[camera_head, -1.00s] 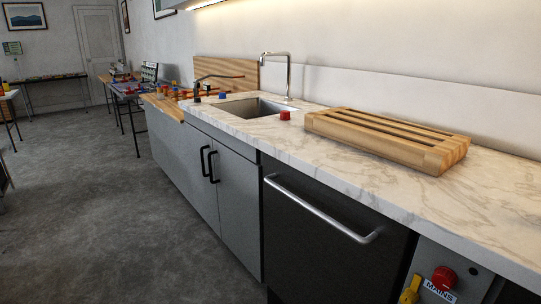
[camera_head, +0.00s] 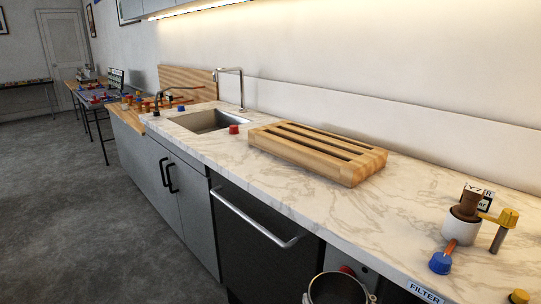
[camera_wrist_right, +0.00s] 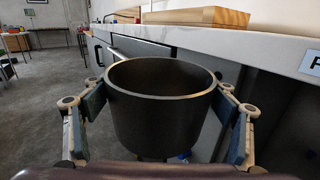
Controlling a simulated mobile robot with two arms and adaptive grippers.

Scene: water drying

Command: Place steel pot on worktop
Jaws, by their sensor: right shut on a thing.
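The steel pot (camera_head: 338,289) shows at the bottom edge of the head view, partly cut off, in front of the worktop's front edge. In the right wrist view the dark, round, open-topped pot (camera_wrist_right: 160,118) stands upright and looks empty as far as I can see inside. My right gripper (camera_wrist_right: 160,105) is shut on the pot, with a finger pad against each side. The pot is beside the worktop, apart from its top. The worktop (camera_head: 400,218) is pale veined marble and runs along the wall. My left gripper is not in view.
A slatted wooden rack (camera_head: 318,152) lies on the worktop, with a sink (camera_head: 207,121) and tap beyond. A white cup (camera_head: 461,229), brown item and blue-capped piece (camera_head: 440,263) stand at right. The marble between rack and cup is clear. A dark appliance (camera_head: 262,240) sits below.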

